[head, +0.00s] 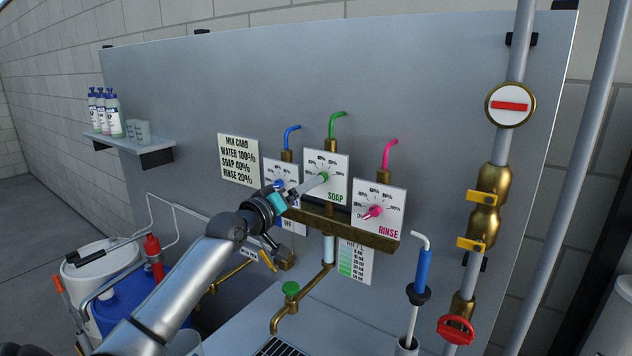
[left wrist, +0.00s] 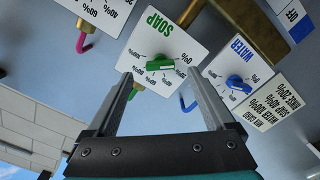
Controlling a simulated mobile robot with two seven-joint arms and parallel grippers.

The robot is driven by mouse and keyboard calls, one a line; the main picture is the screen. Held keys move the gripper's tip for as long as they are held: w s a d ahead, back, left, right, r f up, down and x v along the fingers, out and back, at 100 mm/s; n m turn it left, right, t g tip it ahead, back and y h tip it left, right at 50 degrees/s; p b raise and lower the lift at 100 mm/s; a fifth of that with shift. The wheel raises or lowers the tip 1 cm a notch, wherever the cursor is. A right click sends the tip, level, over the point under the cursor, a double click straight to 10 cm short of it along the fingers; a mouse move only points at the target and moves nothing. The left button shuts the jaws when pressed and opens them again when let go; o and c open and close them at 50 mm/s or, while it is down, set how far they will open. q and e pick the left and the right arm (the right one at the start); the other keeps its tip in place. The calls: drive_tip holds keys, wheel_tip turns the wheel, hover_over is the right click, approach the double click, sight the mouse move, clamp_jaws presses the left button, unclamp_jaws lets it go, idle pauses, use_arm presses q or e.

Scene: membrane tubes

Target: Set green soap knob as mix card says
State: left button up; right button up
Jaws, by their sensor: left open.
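The green soap knob (head: 323,176) sits on the white SOAP dial plate (head: 337,164), between the blue WATER dial and the pink RINSE dial. In the left wrist view the green knob (left wrist: 160,65) lies between and just beyond my open fingertips. I cannot tell whether they touch it or which mark it points at. My left gripper (head: 302,189) reaches toward the SOAP dial and partly covers the WATER plate. It also shows in the left wrist view (left wrist: 160,76), empty. The mix card (head: 239,160) reads water 100% and rinse 20%; its soap figure is blurred. My right gripper is out of view.
The blue knob (left wrist: 238,84) and pink knob (head: 373,212) stand close on either side. A brass trough (head: 345,228) runs below the dials. A green-handled tap (head: 291,289) hangs lower. Brass pipe valves (head: 484,204) stand at right.

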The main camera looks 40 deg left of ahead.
use_arm(q)
drive_tip(key=shift+w+a, duration=0.15)
drive_tip(key=shift+w, duration=1.2)
drive_tip(key=shift+w+a, duration=0.15)
drive_tip(key=shift+w, duration=1.15)
drive_tip(key=c, duration=1.4)
